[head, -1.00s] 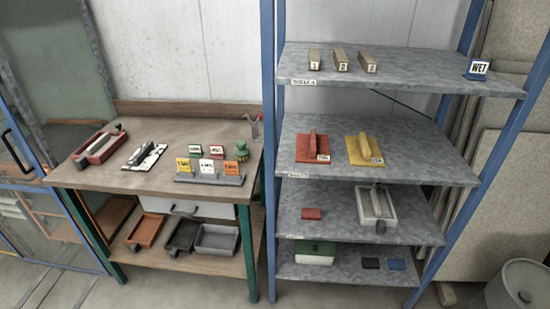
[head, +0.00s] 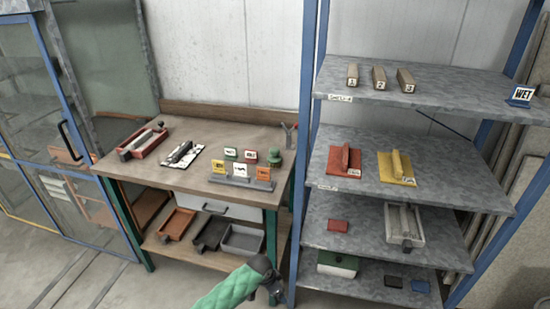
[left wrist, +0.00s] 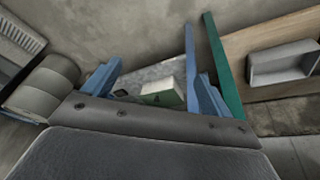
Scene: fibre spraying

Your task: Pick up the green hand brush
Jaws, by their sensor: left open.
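A small round green thing (head: 275,157), with a knob-like top, stands at the right rear of the workbench (head: 190,113); it looks like the green hand brush, though it is too small to be sure. My left arm enters the head view at the bottom, with its dark wrist and gripper (head: 270,284) low in front of the bench's right leg, well below and apart from the green thing. In the left wrist view my left gripper (left wrist: 158,72) has its two blue fingers spread, with nothing held between them. My right gripper is out of view.
Sign cards (head: 240,170) stand just in front of the green thing. A blue-posted shelf rack (head: 308,120) rises right of the bench. A green-and-white box (head: 338,263) sits on its bottom shelf. Trays (head: 243,239) fill the bench's lower shelf. Floor at left is clear.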

